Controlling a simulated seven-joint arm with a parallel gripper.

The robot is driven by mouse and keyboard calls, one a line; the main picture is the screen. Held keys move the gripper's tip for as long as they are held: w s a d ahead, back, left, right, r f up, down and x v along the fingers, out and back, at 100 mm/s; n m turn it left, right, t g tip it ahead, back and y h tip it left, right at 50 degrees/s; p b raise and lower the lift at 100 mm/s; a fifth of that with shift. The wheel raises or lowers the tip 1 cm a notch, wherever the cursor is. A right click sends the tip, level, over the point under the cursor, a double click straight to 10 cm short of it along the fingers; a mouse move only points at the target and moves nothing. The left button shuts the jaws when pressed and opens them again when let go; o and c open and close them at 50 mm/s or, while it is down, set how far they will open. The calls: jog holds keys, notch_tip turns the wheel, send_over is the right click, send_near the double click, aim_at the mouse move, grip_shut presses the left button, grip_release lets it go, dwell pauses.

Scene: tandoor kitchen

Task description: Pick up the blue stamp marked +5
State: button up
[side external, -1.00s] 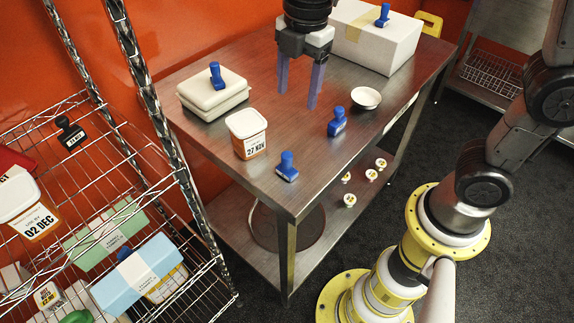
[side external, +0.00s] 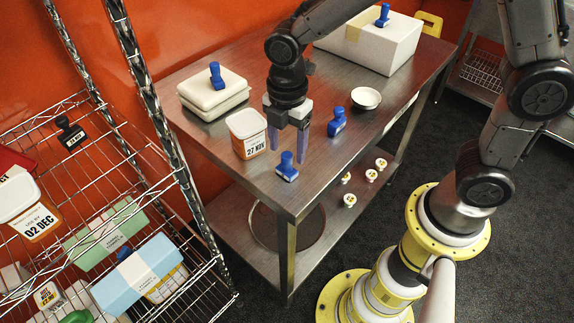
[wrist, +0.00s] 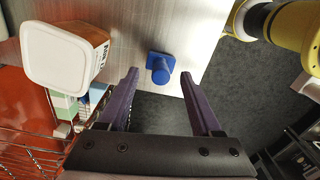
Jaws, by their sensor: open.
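A blue stamp (side external: 287,168) sits on the steel table near its front corner. In the wrist view this stamp (wrist: 160,66) shows centred between and just beyond my fingertips. My gripper (side external: 288,154) is open and empty, with its fingers pointing down close to that stamp; I cannot tell the exact gap. Another blue stamp (side external: 337,122) stands on the table to the right. One more blue stamp (side external: 215,76) stands on a cream container, and another blue stamp (side external: 383,16) on the white box. The +5 marking is not legible on any of them.
A white-lidded tub (side external: 247,134) marked 27 NOV stands left of my gripper; it is close by in the wrist view (wrist: 65,58). A small white bowl (side external: 366,98) and the white box (side external: 385,45) are farther back on the table (side external: 240,180). A wire rack (side external: 150,190) stands at the left.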

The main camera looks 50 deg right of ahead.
aim_at(287, 154)
notch_tip(287, 154, down, 4)
jog(key=shift+a+f, duration=0.1)
grip_shut()
dwell(0.4)
